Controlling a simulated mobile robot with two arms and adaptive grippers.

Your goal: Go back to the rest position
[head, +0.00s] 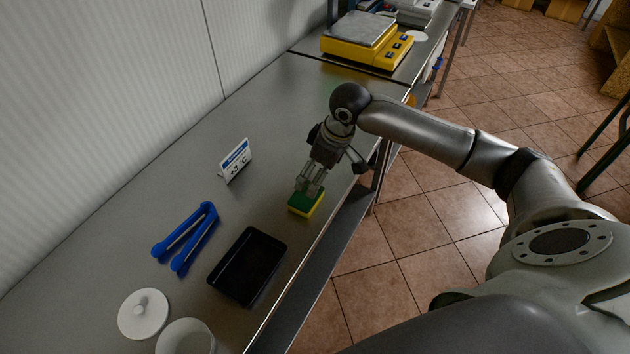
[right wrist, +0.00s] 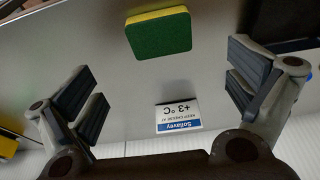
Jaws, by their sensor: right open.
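A green and yellow sponge (head: 304,205) lies on the steel counter (head: 275,120), near its front edge. My right gripper (head: 311,184) points down close over the sponge. In the right wrist view the two fingers stand wide apart with nothing between them, and the green face of the sponge (right wrist: 160,36) shows beyond the fingertips. My left gripper is not in view.
Left of the gripper stand a +3 °C sign (head: 235,160), blue tongs (head: 187,237), a black tray (head: 247,266), a white lid (head: 143,314) and a white pot (head: 186,340). A yellow scale (head: 366,42) stands at the back. Tiled floor lies right of the counter.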

